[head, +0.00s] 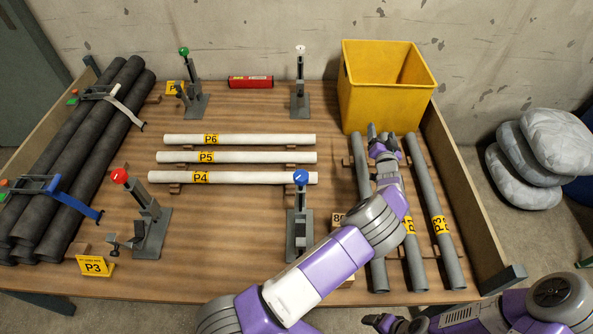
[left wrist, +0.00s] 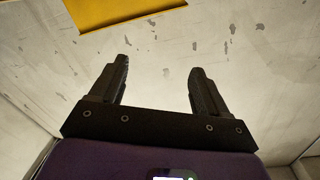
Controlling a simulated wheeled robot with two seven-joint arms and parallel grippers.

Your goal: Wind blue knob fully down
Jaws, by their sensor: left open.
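The blue knob (head: 300,177) tops a grey upright clamp stand (head: 299,222) near the front middle of the table. My left gripper (head: 378,132) is above the grey pipes, just in front of the yellow bin, well up and right of the blue knob. In the left wrist view my left gripper (left wrist: 158,82) is open with nothing between its fingers. The forearm passes close to the right of the blue-knob stand. My right gripper (head: 384,322) is low at the front edge, and its jaw state is unclear.
Similar stands carry red (head: 120,175), green (head: 184,51) and white (head: 300,49) knobs. White pipes (head: 240,157) lie mid-table. Dark pipes (head: 75,150) are stacked at left. The yellow bin (head: 380,105) stands at back right. Side boards edge the table.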

